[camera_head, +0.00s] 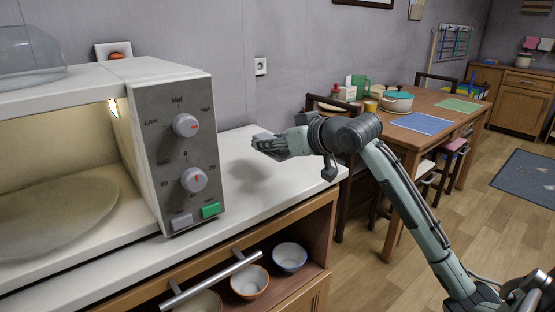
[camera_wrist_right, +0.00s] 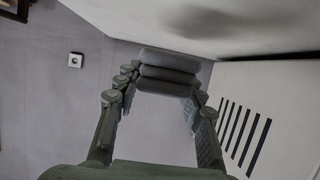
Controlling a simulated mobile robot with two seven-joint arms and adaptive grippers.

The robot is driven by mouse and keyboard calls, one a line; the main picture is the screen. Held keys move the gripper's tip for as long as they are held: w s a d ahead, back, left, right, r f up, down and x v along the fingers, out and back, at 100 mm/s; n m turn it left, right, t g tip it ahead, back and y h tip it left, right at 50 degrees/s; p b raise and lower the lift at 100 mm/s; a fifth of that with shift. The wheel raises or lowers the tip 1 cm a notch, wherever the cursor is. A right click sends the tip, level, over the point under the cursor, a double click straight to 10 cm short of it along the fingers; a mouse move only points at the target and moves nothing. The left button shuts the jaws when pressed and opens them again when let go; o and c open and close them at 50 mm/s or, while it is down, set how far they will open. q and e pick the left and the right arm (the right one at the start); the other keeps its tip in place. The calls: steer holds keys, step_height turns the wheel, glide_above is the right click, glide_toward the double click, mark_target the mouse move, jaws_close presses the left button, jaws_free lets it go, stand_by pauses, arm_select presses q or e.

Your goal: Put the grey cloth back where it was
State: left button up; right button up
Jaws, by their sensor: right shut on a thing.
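My right gripper (camera_head: 268,145) reaches in from the right, low over the white counter just right of the microwave. In the right wrist view the gripper (camera_wrist_right: 160,100) is shut on a dark grey, soft-looking folded thing, which I take for the grey cloth (camera_wrist_right: 168,72). The cloth sits between the fingertips, near the counter surface (camera_wrist_right: 230,25) and the vented microwave side (camera_wrist_right: 275,100). In the head view the cloth is hard to tell from the dark fingers. My left gripper is not in view.
The microwave (camera_head: 180,95) stands open at left, with knobs and a green button. Bowls (camera_head: 290,257) sit on the shelf below. A wall socket (camera_head: 260,66) is behind the counter. A dining table (camera_head: 440,110) with dishes stands beyond; a pink cloth (camera_head: 532,43) hangs far right.

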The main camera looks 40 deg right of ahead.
mark_target(278, 171)
steer(key=shift+d+f, duration=0.35)
steer(key=shift+d, duration=0.2)
steer(key=shift+d+f, duration=0.1)
steer(key=shift+f, duration=0.35)
step_height(278, 171, down, 3)
steer(key=shift+f, duration=0.25)
steer(key=o, duration=1)
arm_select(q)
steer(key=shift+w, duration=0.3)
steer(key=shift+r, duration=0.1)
